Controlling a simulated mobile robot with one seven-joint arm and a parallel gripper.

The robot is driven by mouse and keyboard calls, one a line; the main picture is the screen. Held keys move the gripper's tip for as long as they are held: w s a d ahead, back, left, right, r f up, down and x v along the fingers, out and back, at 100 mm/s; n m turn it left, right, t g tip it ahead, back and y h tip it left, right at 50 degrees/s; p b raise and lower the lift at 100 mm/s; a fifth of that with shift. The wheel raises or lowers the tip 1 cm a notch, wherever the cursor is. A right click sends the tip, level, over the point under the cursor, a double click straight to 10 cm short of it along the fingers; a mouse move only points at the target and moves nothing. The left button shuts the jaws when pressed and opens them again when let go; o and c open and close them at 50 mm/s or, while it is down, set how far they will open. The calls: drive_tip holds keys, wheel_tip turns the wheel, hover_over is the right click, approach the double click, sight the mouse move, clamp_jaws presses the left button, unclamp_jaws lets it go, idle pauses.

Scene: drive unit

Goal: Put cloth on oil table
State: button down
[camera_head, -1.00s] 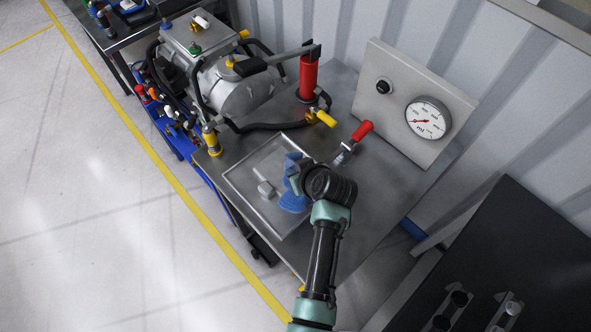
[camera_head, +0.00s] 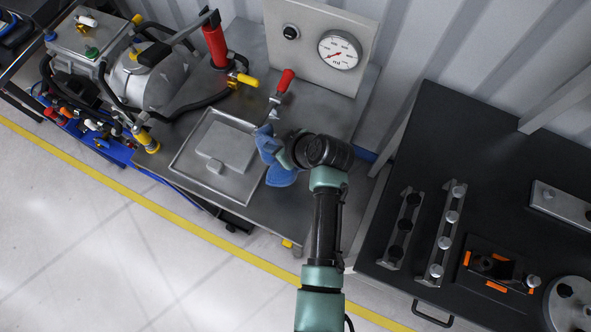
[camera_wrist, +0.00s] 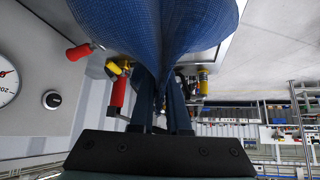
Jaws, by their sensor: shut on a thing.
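The blue cloth (camera_head: 281,178) hangs bunched from my gripper (camera_head: 273,149), just right of the shallow metal tray on the grey metal table (camera_head: 228,195). In the wrist view the cloth (camera_wrist: 155,25) fills the top middle, pinched between the two dark fingers of my gripper (camera_wrist: 163,85). My arm hides part of the cloth in the head view. Whether the cloth touches the table cannot be told. No label shows which table is the oil table; a black table (camera_head: 455,140) stands to the right.
The shallow tray (camera_head: 185,170) holds a small grey block. A pump unit (camera_head: 145,80) with hoses, a red cylinder (camera_head: 215,45), a red-handled lever (camera_head: 285,82) and a gauge panel (camera_head: 310,60) crowd the grey table. Metal bars and fixtures (camera_head: 448,230) sit on the black table.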

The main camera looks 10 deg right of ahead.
drive_tip(key=s+d+f+b, duration=0.2)
drive_tip(key=s+d+f, duration=0.1)
drive_tip(key=d, duration=0.3)
drive_tip(key=shift+s+b, duration=0.2)
drive_tip(key=shift+b, duration=0.1)
